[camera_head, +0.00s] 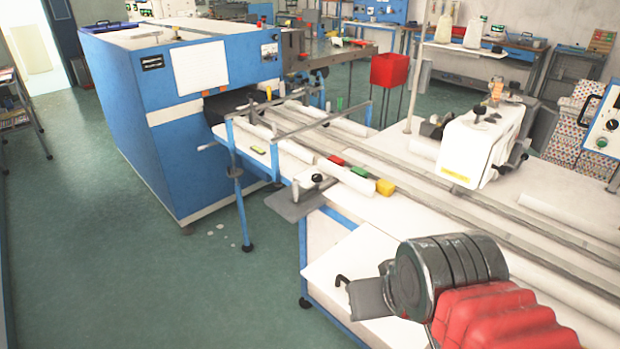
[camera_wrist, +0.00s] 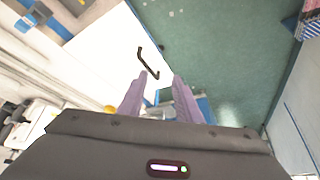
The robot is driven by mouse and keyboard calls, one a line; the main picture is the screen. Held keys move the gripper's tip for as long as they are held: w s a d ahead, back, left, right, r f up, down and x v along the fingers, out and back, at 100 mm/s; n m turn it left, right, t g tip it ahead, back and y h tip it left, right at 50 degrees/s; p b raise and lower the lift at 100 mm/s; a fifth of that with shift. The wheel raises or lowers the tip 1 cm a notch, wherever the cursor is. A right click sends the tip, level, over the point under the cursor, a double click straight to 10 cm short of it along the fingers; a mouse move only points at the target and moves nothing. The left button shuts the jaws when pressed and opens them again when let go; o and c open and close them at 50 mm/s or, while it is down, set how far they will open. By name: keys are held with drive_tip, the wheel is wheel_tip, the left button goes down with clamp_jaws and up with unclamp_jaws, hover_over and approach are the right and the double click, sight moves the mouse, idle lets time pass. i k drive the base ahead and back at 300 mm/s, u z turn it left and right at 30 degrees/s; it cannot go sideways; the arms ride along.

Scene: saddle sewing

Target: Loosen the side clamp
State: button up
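A small black bent handle (camera_head: 342,279) sticks out at the near left edge of the white table. In the wrist view the handle (camera_wrist: 147,67) lies just beyond my fingertips, nearer the left one, apparently apart from them. A black-knobbed fitting (camera_head: 317,179) sits farther back on the table side. I cannot tell for sure which of the two is the side clamp. My gripper (camera_head: 366,298) is beside the bent handle in the head view. In the wrist view my gripper (camera_wrist: 161,75) is open, with an empty gap between its fingers.
A white sewing machine head (camera_head: 482,145) stands on the table to the right. Red, green and yellow blocks (camera_head: 359,172) lie along the rails. A large blue machine (camera_head: 180,110) stands at the back left. The green floor (camera_head: 150,270) left of the table is clear.

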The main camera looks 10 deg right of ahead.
sight(316, 177)
drive_tip(key=u, duration=0.05)
drive_tip(key=k, duration=0.65)
drive_tip(key=u, duration=0.5)
drive_tip(key=i, duration=0.65)
drive_tip(key=u, duration=0.5)
drive_tip(key=i, duration=1.4)
drive_tip(key=z, duration=0.9)
drive_tip(key=i, duration=0.4)
drive_tip(key=z, duration=0.3)
